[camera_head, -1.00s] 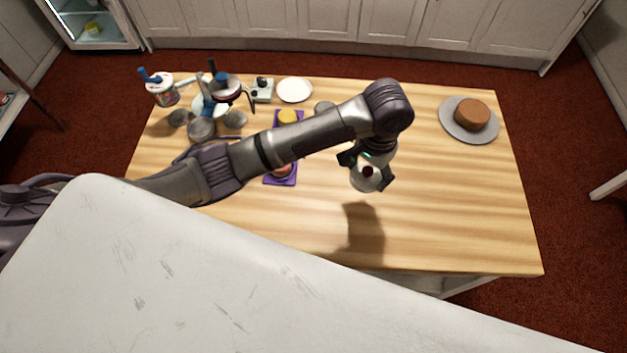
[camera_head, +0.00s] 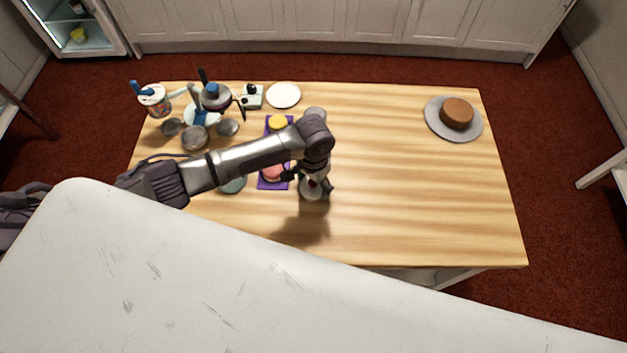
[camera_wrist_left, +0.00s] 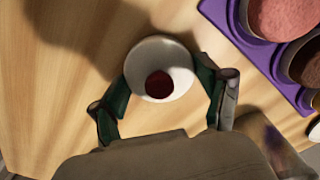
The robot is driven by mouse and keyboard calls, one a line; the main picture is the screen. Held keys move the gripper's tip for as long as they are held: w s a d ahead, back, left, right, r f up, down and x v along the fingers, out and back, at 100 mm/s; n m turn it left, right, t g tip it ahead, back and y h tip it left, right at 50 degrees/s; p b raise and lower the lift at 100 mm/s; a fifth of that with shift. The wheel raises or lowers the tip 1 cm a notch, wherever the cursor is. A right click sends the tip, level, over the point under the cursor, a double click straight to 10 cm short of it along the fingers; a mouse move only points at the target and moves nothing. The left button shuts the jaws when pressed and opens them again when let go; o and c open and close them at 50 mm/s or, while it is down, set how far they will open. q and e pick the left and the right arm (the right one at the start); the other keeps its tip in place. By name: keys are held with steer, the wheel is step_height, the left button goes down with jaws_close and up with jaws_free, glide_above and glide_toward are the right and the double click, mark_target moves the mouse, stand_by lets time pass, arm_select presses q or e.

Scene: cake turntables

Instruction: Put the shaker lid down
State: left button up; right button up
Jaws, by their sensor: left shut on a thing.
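The shaker lid (camera_head: 312,193) is a round white piece with a dark red spot at its middle. It also shows in the left wrist view (camera_wrist_left: 178,52), between my fingers. My left gripper (camera_head: 309,184) is shut on the lid. It holds the lid over the wooden table (camera_head: 420,200), just right of the purple tray (camera_head: 267,184). The gripper (camera_wrist_left: 162,82) grips the lid by its two sides in the wrist view. A shadow falls on the table near it. I cannot tell the exact height of the lid. My right gripper is not in view.
The purple tray holds coloured round pieces and also shows in the wrist view (camera_wrist_left: 228,22). A brown cake (camera_head: 457,113) sits on a grey turntable (camera_head: 433,127) at the right. Tins, jars and a white plate (camera_head: 284,95) crowd the back left. The table's middle and right front are clear.

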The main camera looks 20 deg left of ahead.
arm_select(q)
steer(key=shift+f, duration=0.15)
steer(key=o, duration=0.8)
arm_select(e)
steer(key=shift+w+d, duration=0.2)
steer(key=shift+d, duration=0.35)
arm_select(q)
step_height(320, 180, up, 12)
steer(key=shift+r+b, duration=0.2)
steer(key=shift+b, duration=0.25)
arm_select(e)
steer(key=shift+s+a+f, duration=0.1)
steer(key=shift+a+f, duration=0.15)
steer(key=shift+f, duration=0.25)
arm_select(q)
steer(key=shift+f, duration=0.1)
